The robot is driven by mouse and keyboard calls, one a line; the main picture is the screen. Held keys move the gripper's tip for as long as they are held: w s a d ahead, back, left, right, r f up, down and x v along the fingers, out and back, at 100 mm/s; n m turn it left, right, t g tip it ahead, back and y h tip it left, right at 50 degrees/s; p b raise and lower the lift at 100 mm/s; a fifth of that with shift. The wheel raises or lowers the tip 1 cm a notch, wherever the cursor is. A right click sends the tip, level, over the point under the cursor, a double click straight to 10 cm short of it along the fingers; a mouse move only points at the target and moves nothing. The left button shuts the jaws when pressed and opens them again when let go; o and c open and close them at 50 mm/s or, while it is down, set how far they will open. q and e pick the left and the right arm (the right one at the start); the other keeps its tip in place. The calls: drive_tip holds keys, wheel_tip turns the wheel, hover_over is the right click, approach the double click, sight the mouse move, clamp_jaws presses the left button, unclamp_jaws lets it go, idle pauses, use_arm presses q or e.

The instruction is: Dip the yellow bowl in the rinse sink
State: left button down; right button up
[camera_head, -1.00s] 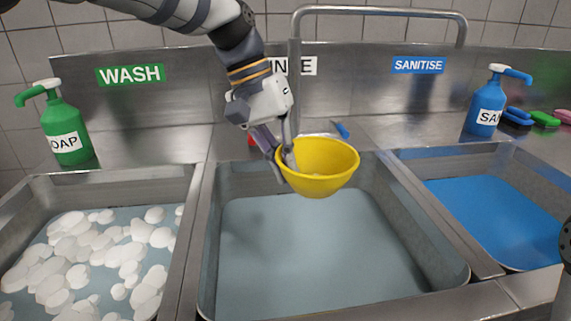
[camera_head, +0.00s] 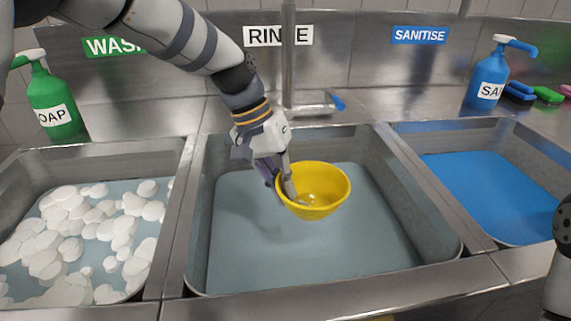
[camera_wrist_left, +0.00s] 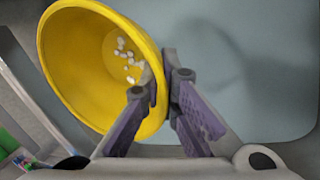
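The yellow bowl (camera_head: 322,207) is over the middle basin, the rinse sink (camera_head: 440,243), which holds grey-blue water (camera_head: 300,255). The bowl is nearly upright, its opening tipped a little toward the head camera. Small white bits lie inside it, also seen in the left wrist view of the bowl (camera_wrist_left: 75,60). My left gripper (camera_head: 283,190) is shut on the bowl's left rim; its purple-padded fingers (camera_wrist_left: 165,90) pinch the rim in the wrist view. A shadow lies on the water beside the bowl. I cannot tell whether the bowl's underside touches the water. My right gripper is out of view.
The wash sink (camera_head: 175,215) with white foam is left, the sanitise sink (camera_head: 460,222) with blue liquid right. Metal dividers separate them. A tap (camera_head: 290,70) rises behind the rinse sink. Green (camera_head: 55,110) and blue (camera_head: 486,82) pump bottles stand on the back ledge.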

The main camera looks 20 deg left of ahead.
use_arm(q)
drive_tip(key=b, duration=0.3)
hover_over(285, 261)
wheel_tip(285, 261, down, 16)
drive_tip(key=shift+w, duration=0.15)
drive_tip(key=shift+w+f, duration=0.1)
drive_tip(key=shift+f, duration=0.65)
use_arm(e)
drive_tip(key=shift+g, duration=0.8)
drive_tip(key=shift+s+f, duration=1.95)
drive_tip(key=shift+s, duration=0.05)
use_arm(q)
drive_tip(key=shift+f, duration=0.1)
drive_tip(key=shift+f, duration=0.5)
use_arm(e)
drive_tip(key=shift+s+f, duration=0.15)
use_arm(q)
drive_tip(key=shift+a, duration=0.1)
drive_tip(key=shift+a+r, duration=0.1)
drive_tip(key=shift+a, duration=0.25)
drive_tip(key=shift+s+a, duration=0.2)
drive_tip(key=shift+s, duration=0.05)
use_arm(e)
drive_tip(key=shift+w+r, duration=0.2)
